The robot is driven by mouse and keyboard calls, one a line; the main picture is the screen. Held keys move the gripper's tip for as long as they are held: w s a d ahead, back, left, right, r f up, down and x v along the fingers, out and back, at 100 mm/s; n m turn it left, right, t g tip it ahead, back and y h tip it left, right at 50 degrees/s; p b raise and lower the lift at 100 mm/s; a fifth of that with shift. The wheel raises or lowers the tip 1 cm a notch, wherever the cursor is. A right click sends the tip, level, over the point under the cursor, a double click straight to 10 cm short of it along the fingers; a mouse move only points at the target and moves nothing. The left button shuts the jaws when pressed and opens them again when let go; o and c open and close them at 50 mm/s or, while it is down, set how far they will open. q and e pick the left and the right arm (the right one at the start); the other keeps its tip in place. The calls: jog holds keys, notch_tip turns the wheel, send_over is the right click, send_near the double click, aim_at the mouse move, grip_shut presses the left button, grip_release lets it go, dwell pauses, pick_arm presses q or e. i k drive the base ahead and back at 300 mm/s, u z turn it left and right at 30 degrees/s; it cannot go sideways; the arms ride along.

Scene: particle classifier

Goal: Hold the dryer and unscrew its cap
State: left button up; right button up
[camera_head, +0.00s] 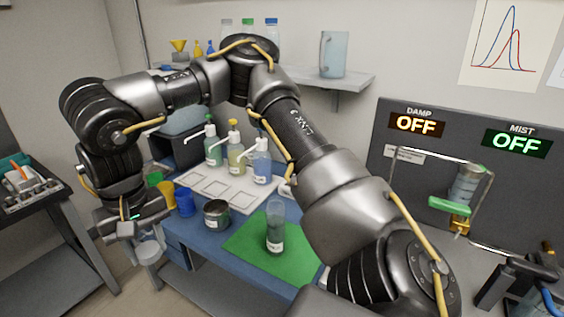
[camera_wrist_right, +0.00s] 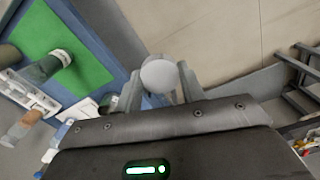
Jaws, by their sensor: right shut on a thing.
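My right gripper (camera_head: 132,222) hangs at the left of the head view, beyond the blue bench's left edge. It is shut on a pale round-topped thing; in the right wrist view the round top (camera_wrist_right: 159,75) sits between the two fingers. I cannot tell whether this is the cap alone or part of a larger body. A clear cylinder with dark filling and a white label (camera_head: 275,228), possibly the dryer, stands upright on the green mat (camera_head: 240,238), well apart from that gripper. My left gripper is not in view.
Yellow and blue cups (camera_head: 185,202) and a dark metal pot (camera_head: 216,214) stand near the bench's left edge. A grey panel with OFF displays (camera_head: 415,123) and a wire stand (camera_head: 490,205) are at right.

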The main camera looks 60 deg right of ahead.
aim_at(276, 210)
jog(key=k, duration=0.65)
jog(key=z, duration=1.05)
jog(key=i, duration=1)
